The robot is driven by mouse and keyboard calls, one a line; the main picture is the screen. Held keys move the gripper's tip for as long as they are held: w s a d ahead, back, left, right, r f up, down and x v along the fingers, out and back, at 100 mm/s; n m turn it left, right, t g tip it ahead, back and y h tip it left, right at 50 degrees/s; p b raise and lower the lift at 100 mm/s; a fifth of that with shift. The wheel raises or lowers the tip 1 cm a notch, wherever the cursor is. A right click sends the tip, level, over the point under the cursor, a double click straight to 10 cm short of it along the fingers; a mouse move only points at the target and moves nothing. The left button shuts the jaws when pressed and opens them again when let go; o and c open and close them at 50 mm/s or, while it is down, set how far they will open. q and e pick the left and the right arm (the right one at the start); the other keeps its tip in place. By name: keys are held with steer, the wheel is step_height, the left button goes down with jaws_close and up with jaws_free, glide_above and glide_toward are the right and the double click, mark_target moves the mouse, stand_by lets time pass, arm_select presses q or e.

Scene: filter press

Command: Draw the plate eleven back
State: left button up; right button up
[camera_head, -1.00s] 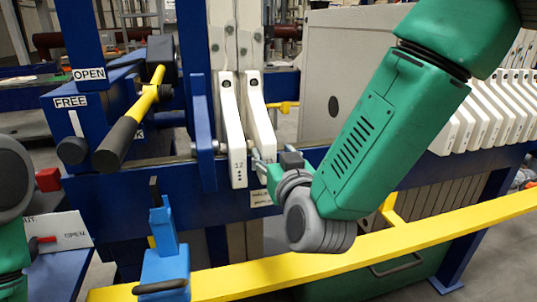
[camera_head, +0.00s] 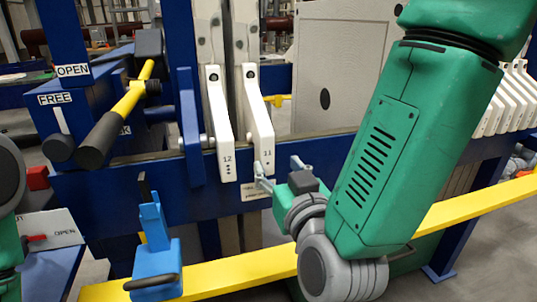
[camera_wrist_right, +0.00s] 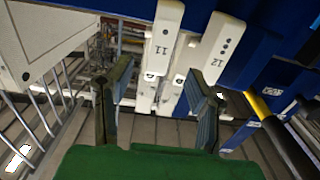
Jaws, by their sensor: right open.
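Plate eleven (camera_head: 259,122) is a white plate handle marked 11, hanging at the rail beside plate twelve (camera_head: 220,125), marked 12. In the right wrist view, plate eleven (camera_wrist_right: 163,42) and plate twelve (camera_wrist_right: 221,50) stand ahead of the fingers. My right gripper (camera_head: 280,172) is open and empty, close to the lower end of plate eleven, on its right side. In the wrist view the right gripper (camera_wrist_right: 158,95) has its two fingers spread apart. Only a piece of my left arm shows at the left edge; its gripper is not seen.
A blue rail (camera_head: 330,150) runs behind, with several white plates (camera_head: 508,100) stacked at the right. A large grey plate (camera_head: 340,70) stands between. A yellow bar (camera_head: 240,268) crosses in front. A yellow lever with a black grip (camera_head: 115,120) and a blue part (camera_head: 155,250) stand left.

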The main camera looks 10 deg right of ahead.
steer(key=s, duration=0.3)
steer(key=shift+s+a, duration=0.2)
steer(key=shift+s, duration=0.15)
steer(key=s+d+f+g, duration=0.2)
steer(key=d+f+g, duration=0.15)
steer(key=f, duration=0.85)
steer(key=s+d+f+g, duration=0.3)
steer(key=f+g, duration=0.2)
steer(key=f, duration=0.7)
steer(key=s+d+f+g, duration=0.4)
steer(key=s+f, duration=0.3)
steer(key=s, duration=0.2)
steer(key=s+d+f+g+h, duration=0.1)
steer(key=s+d+f+g, duration=0.4)
steer(key=s+f, duration=0.3)
steer(key=shift+s+d, duration=0.6)
steer(key=shift+s, duration=0.35)
